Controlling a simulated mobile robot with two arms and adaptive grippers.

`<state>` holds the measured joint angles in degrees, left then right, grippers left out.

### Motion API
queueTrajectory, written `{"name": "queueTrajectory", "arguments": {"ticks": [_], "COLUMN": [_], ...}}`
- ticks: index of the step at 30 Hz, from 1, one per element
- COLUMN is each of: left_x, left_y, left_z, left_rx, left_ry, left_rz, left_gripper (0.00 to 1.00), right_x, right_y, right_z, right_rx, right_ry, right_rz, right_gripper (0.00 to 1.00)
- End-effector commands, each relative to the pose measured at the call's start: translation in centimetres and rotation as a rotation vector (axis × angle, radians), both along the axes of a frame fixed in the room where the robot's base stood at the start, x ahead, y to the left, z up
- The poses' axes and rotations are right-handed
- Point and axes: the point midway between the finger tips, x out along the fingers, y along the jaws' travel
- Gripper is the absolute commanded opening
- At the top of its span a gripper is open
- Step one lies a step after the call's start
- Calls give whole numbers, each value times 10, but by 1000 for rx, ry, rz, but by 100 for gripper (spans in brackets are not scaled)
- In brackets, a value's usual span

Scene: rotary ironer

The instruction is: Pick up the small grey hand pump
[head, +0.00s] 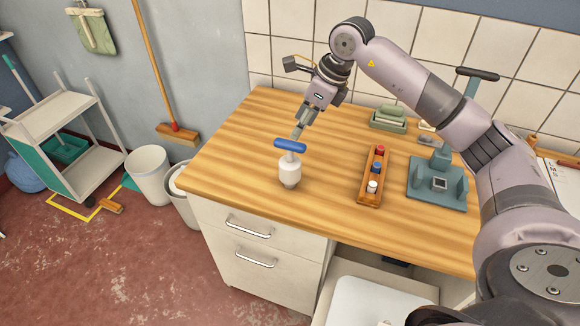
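A small pale grey, nearly white hand pump (290,172) with a blue T-shaped handle stands upright on the wooden worktop, left of its middle. My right arm comes in from the right, and its gripper (298,132) points down just behind and above the blue handle. The fingertips are close to the handle and partly hidden by it; I cannot tell if they touch it. The fingers look close together, but their gap does not show clearly. My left gripper is not in view.
A wooden rack (366,190) with small red, blue and white-topped items lies right of the pump. Further right is a blue-grey fixture (438,193); a green stacked item (388,120) is near the tiled wall. The worktop (235,145) left of the pump is clear.

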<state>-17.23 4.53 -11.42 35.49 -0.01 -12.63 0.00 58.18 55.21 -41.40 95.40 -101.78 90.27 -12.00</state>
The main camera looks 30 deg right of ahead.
Motion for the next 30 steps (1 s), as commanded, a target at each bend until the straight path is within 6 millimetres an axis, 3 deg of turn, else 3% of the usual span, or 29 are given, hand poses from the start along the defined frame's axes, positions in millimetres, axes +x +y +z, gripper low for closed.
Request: {"name": "queueTrajectory", "arguments": {"ticks": [5, 14, 21, 30], "left_x": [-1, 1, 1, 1], "left_y": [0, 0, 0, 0], "left_z": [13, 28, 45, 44], "left_rx": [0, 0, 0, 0], "left_ry": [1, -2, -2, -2], "left_rz": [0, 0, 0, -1], "left_gripper": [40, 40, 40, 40], "right_x": [8, 15, 25, 27], "right_y": [8, 14, 22, 23], "right_z": [-25, -45, -76, -83], "right_rx": [0, 1, 1, 0], "right_ry": [3, 4, 2, -2], "right_rz": [1, -1, -1, 1], "right_gripper": [47, 47, 47, 47]}}
